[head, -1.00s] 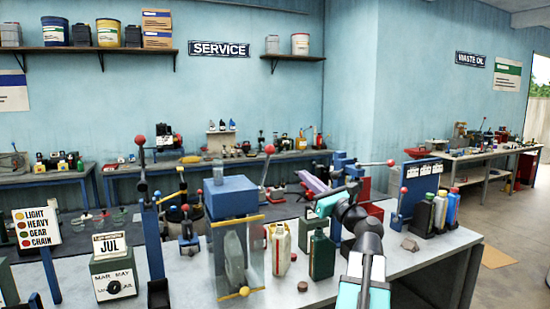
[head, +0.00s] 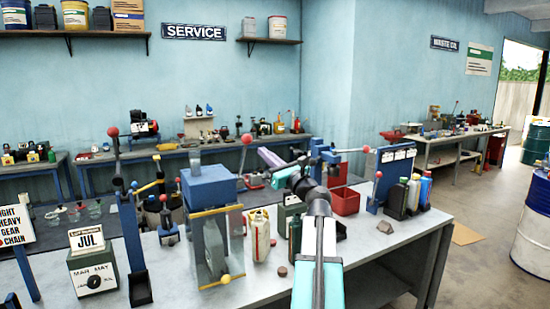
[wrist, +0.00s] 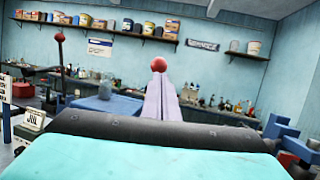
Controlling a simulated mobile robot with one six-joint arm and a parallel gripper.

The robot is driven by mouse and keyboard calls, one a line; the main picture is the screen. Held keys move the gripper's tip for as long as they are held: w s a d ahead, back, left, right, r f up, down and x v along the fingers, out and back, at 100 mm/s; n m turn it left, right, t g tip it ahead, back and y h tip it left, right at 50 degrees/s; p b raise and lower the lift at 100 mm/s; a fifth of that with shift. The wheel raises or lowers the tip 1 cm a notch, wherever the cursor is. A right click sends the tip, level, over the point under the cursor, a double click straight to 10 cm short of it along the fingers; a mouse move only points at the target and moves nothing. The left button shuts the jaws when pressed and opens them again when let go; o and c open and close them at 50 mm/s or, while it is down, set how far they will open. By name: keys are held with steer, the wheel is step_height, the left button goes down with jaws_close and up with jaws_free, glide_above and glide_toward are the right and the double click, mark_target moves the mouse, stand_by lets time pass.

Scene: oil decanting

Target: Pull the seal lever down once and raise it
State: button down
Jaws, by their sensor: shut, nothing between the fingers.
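A lever with a red ball knob (head: 246,139) stands beside the blue-topped machine (head: 212,188), its thin rod raised and leaning. Several levers here have red knobs, and I cannot tell for certain which is the seal lever. My gripper (head: 261,151) has its purple fingers shut and empty, pointing left just short of this knob. In the wrist view the red knob (wrist: 158,64) sits straight ahead, at the tips of the closed fingers (wrist: 160,82). I cannot tell whether they touch it. The rod below is hidden by the fingers there.
A tall blue post lever (head: 128,215) stands at left near the JUL calendar block (head: 91,262). A cream bottle (head: 260,235) and several dark bottles crowd the bench. The bench's right front is mostly clear.

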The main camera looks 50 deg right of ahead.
mark_target(250, 136)
steer(key=shift+p+x, duration=0.95)
steer(key=shift+x, duration=1.8)
steer(key=shift+w+d+r, duration=0.25)
steer(key=shift+w+r, duration=0.35)
steer(key=shift+w+d+r, duration=0.3)
steer(key=shift+w+r, duration=0.3)
steer(key=shift+r, duration=0.05)
